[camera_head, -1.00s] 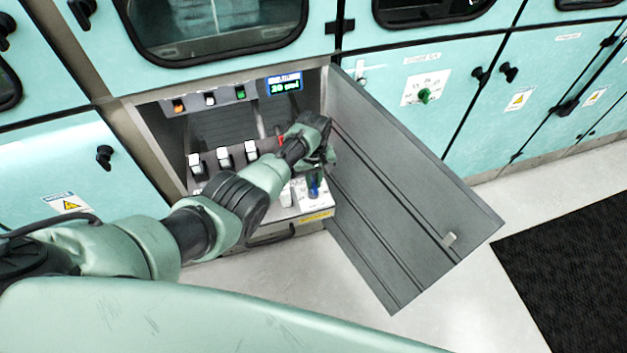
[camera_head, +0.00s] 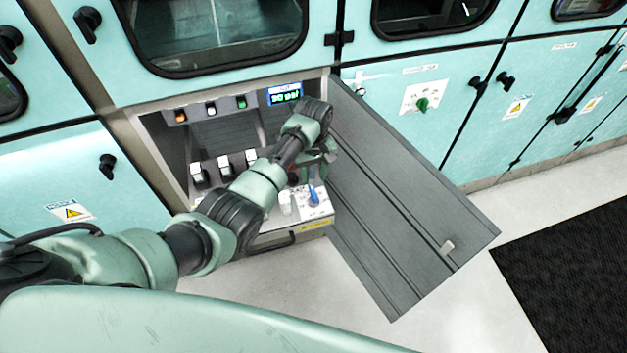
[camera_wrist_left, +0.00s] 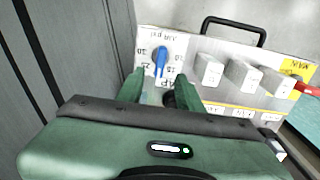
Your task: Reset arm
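My left gripper (camera_head: 318,163) is in front of the open compartment, above the right end of its control shelf (camera_wrist_left: 222,112). In the left wrist view the two green fingers (camera_wrist_left: 158,92) are apart, with nothing between them that I can see held. A blue knob (camera_head: 313,195) on a white dial plate is just beyond the fingertips; it also shows in the left wrist view (camera_wrist_left: 160,58). I cannot tell its exact gap from the fingers. White rocker switches (camera_head: 285,203) stand beside the knob, and my arm partly hides the row. My right gripper is out of view.
A grey door (camera_head: 400,190) hangs open just right of my gripper. A lit display (camera_head: 285,94) and several small switches (camera_head: 211,108) line the compartment's top. A shelf handle (camera_wrist_left: 234,28) shows in the wrist view. The floor before the door is clear.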

